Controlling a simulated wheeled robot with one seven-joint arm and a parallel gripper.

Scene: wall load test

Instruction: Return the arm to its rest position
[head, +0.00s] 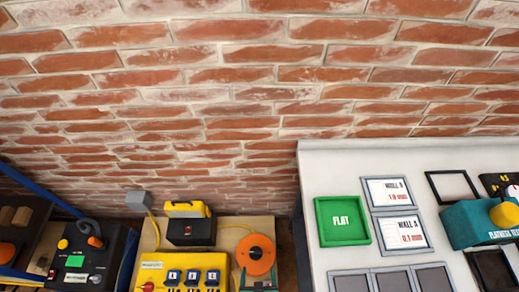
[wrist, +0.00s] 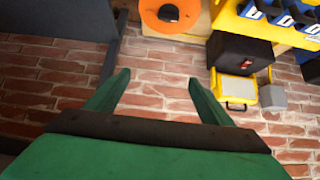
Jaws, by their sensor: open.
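The fingers touch nothing that I can see.
A brick wall (head: 230,75) fills the back. Below it are a white panel (head: 315,165) with a green FLAT tray (head: 342,221), a teal tester (head: 470,226), a yellow power box (head: 185,262) and an orange reel (head: 256,254). The reel (wrist: 172,14) also shows beyond my fingers.

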